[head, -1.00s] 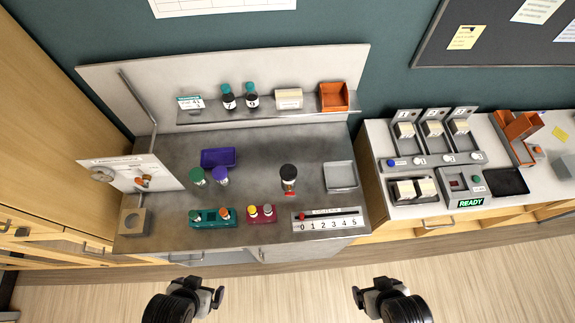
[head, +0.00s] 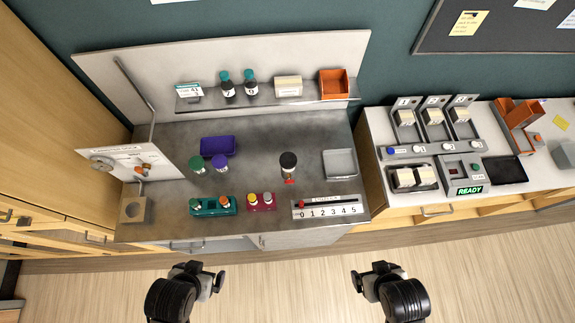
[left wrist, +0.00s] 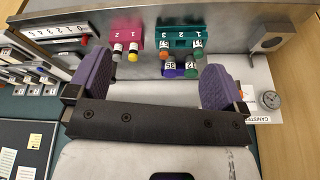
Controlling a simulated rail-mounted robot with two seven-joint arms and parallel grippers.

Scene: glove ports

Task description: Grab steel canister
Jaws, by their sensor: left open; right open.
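A black-capped canister (head: 288,161) with a grey body and a red part at its foot stands upright on the grey bench in the head view. I cannot tell if it is the steel one. A white panel (head: 125,158) at the bench's left carries a round metal part (head: 102,164) and an orange part; in the left wrist view its lettering begins "CANISTE". My left gripper (head: 204,278) is open and empty in front of the bench, and its spread purple fingers show in the left wrist view (left wrist: 157,82). My right gripper (head: 368,278) is open and empty, also in front of the bench.
Teal (head: 212,207) and magenta (head: 262,202) racks and a numbered slider (head: 328,208) line the front edge. A grey tray (head: 340,163) lies right. A grey block with a hole (head: 134,209) stands front left.

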